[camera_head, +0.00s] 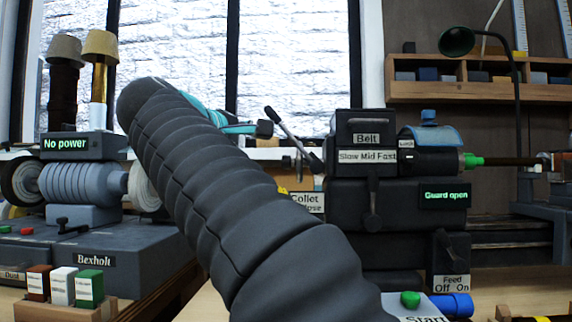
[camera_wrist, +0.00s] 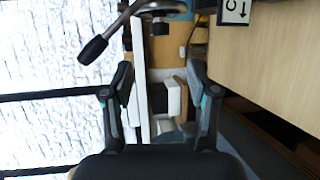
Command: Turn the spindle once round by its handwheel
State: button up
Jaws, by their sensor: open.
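My gripper (camera_head: 258,128) is at the left end of the dark lathe headstock (camera_head: 345,205), mostly behind my arm in the head view. In the wrist view my gripper (camera_wrist: 160,76) is open, with nothing between its fingers. A bent metal bar with a black grip (camera_wrist: 92,50) is beyond the fingertips, apart from them. It also shows as a bar with a dark end (camera_head: 285,125) in the head view. I cannot tell whether it belongs to the handwheel or is a separate lever. The handwheel's full rim is not clearly seen. A green collar (camera_head: 473,160) and dark rod (camera_head: 515,161) are at the headstock's right.
A grinder (camera_head: 80,186) marked "No power" stands at left, with small boxes (camera_head: 62,286) in front. A "Guard open" display (camera_head: 444,195) faces me. A Start panel (camera_head: 415,305) is low in front. A lamp (camera_head: 457,41) stands at right. A window is behind.

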aim_at(285, 163)
jog(key=x, duration=1.3)
jog(key=shift+w+d, duration=0.15)
jog(key=shift+w, duration=0.25)
jog(key=shift+f, duration=0.1)
grip_shut()
